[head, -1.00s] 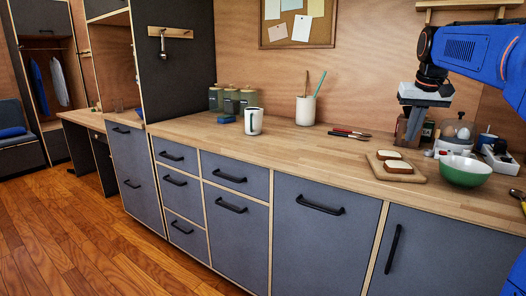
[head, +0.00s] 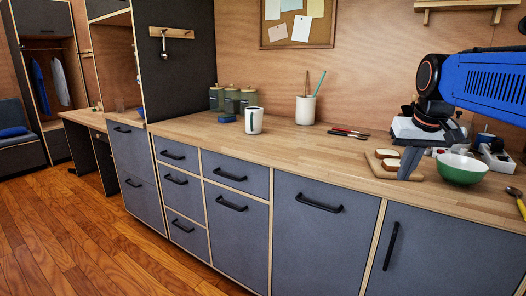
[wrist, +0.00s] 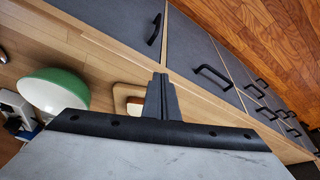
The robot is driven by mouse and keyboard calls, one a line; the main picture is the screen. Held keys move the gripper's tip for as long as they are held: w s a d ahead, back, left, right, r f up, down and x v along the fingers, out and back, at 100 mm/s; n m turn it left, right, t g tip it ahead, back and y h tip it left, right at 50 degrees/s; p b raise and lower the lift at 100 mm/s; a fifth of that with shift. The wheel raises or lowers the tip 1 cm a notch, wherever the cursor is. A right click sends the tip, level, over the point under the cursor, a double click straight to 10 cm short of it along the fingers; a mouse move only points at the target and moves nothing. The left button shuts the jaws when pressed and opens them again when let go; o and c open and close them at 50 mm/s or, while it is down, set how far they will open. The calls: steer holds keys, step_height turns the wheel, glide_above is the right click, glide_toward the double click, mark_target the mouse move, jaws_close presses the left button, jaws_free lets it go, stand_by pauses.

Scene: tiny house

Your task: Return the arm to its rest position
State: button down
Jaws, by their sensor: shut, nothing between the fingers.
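My blue arm reaches in from the right in the head view. My gripper (head: 410,165) points down in front of the bread board on the counter (head: 290,142), and it looks shut and empty. In the wrist view my gripper (wrist: 159,82) shows its fingers together, with nothing between them. They overlap the edge of the bread board in that picture; I cannot tell the exact height above it.
A cutting board (head: 385,172) with bread and a green bowl (head: 461,169) lie close to my gripper. The bowl also shows in the wrist view (wrist: 54,90). A white mug (head: 253,121) and a utensil cup (head: 305,110) stand further left. The middle counter is mostly clear.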

steer(key=s+a+f+n, duration=0.1)
steer(key=s+a+f, duration=0.2)
steer(key=s+f, duration=0.7)
steer(key=s+a+f, duration=0.4)
steer(key=s+f, duration=0.6)
steer(key=s, duration=0.2)
steer(key=shift+a+f+n+t+y, duration=0.2)
steer(key=shift+f+n+t+y, duration=0.1)
steer(key=shift+n, duration=0.1)
